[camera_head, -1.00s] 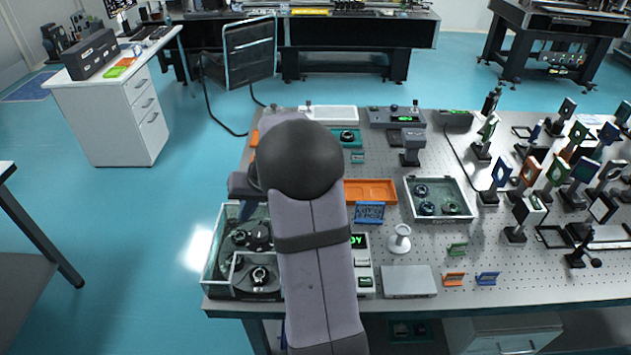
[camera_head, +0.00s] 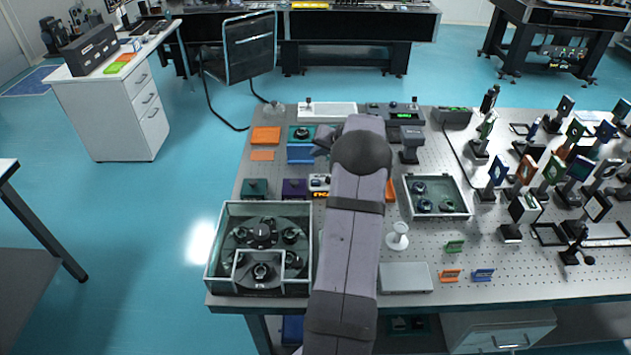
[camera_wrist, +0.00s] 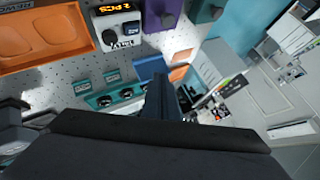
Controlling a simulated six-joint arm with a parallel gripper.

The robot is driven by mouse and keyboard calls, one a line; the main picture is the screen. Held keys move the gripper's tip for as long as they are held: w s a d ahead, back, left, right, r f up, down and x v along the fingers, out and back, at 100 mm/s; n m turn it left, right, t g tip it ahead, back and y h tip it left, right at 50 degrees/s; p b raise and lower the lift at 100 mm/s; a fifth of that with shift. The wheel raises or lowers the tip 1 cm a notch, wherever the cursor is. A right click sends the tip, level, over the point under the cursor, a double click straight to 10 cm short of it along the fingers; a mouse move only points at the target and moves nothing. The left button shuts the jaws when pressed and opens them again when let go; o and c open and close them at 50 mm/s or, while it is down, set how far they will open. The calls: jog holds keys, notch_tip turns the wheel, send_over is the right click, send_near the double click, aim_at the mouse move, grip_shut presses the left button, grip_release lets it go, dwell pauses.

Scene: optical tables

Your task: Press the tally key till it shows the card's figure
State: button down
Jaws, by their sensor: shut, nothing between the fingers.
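A small white device with an orange lit display (camera_wrist: 114,9) and dark keys (camera_wrist: 120,36) shows at the top of the wrist view. In the head view the same device (camera_head: 319,183) is partly covered by my arm. I cannot read its figure surely, nor tell whether it is the tally. No card with a clear figure shows. My gripper (camera_wrist: 163,84) is shut and empty, above the table and apart from the device, nearer the teal holder (camera_wrist: 116,96) in the wrist picture.
A purple block (camera_head: 294,188) and a dark green block (camera_head: 255,188) stand beside the device. An orange tray (camera_wrist: 45,38) lies on its other side. A glass-walled case (camera_head: 217,270) stands at the front left. A clear tray (camera_head: 437,211) and a white spool-shaped stand (camera_head: 398,236) are right of my arm.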

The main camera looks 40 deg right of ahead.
jog(key=shift+f, duration=0.15)
jog(key=b, duration=0.3)
send_over(318, 184)
notch_tip(318, 184, down, 7)
jog(key=shift+w+f, duration=0.1)
jog(key=shift+f+b, duration=0.65)
jog(key=shift+b, duration=0.5)
jog(key=shift+f+b, duration=0.9)
jog(key=shift+b, duration=0.65)
dwell(2.2)
jog(key=shift+r, duration=0.1)
dwell(0.3)
jog(key=shift+r, duration=0.75)
jog(key=shift+r+p, duration=0.15)
jog(key=shift+p, duration=0.15)
jog(key=shift+r+p, duration=1.15)
jog(key=shift+r, duration=1.25)
